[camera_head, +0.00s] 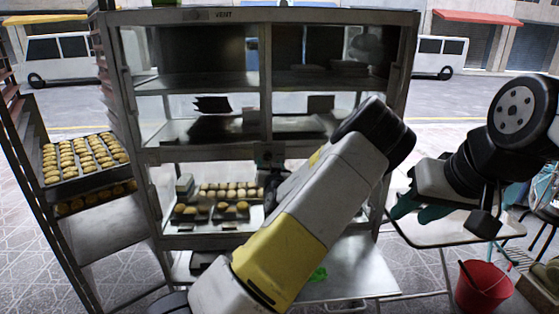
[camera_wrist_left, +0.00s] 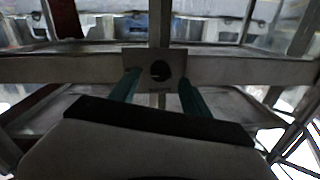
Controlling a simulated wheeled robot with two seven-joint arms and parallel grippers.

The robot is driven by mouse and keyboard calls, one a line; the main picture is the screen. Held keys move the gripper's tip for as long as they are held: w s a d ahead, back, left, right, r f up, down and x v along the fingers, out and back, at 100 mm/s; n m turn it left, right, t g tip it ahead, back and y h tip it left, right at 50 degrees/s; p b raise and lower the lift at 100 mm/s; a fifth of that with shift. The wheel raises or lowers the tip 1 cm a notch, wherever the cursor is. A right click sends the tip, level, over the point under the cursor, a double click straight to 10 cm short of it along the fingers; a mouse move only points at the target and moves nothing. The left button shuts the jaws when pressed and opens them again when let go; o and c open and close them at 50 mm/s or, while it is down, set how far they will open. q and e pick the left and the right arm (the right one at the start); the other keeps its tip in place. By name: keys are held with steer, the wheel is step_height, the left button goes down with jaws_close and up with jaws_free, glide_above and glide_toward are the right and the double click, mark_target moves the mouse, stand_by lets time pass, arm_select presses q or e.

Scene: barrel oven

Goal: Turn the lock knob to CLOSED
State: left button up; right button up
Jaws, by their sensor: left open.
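The lock knob (camera_wrist_left: 160,70) is a small dark round shape on a grey plate, in the middle of the oven's crossbar. The plate (camera_head: 269,153) also shows in the head view, just above my left wrist. A label under the knob is too blurred to read, and the knob's angle is unclear. My left gripper (camera_wrist_left: 158,84) is open, its teal fingers on either side of the knob's plate. In the head view my left forearm hides most of it. My right gripper (camera_head: 417,210) hangs at the right, apart from the oven, its teal fingers spread and empty.
The tall glass-and-metal oven (camera_head: 408,50) holds trays of buns behind its lower panes. A rack with a bun tray (camera_head: 85,180) stands at the left. A metal shelf (camera_head: 355,270) juts out below. A red bucket (camera_head: 484,288) stands at the right.

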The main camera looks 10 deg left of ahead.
mark_target(268, 159)
arm_select(q)
steer(key=shift+x, duration=1.8)
jaws_close()
